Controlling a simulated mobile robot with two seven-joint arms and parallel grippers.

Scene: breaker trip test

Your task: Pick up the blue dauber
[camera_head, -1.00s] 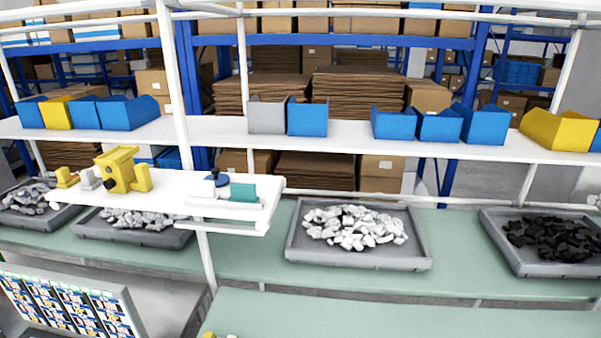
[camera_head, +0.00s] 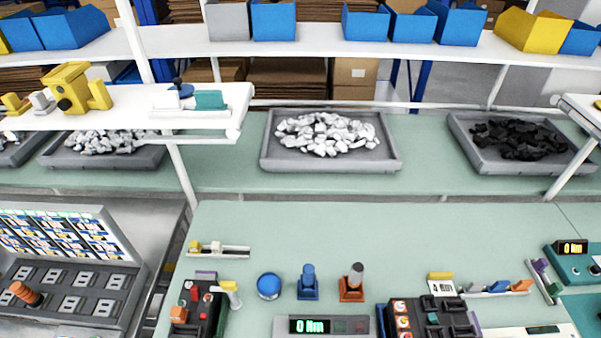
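The blue dauber (camera_head: 308,283) looks like a small upright blue piece with a rounded top and a wider blue base. It stands on the green bench mat (camera_head: 400,235) in the lower middle of the head view. Just left of it is a round blue domed thing (camera_head: 268,286). Just right of it stands an orange-based piece with a grey upper part (camera_head: 352,283). The three stand apart. Neither of my grippers shows in the head view.
A torque display reading "0 Nm" (camera_head: 322,326) lies in front of the dauber. Dark fixtures stand at left (camera_head: 198,308) and right (camera_head: 432,318). Trays of white (camera_head: 330,165) and black pieces (camera_head: 522,167) lie behind. The mat behind the dauber is clear.

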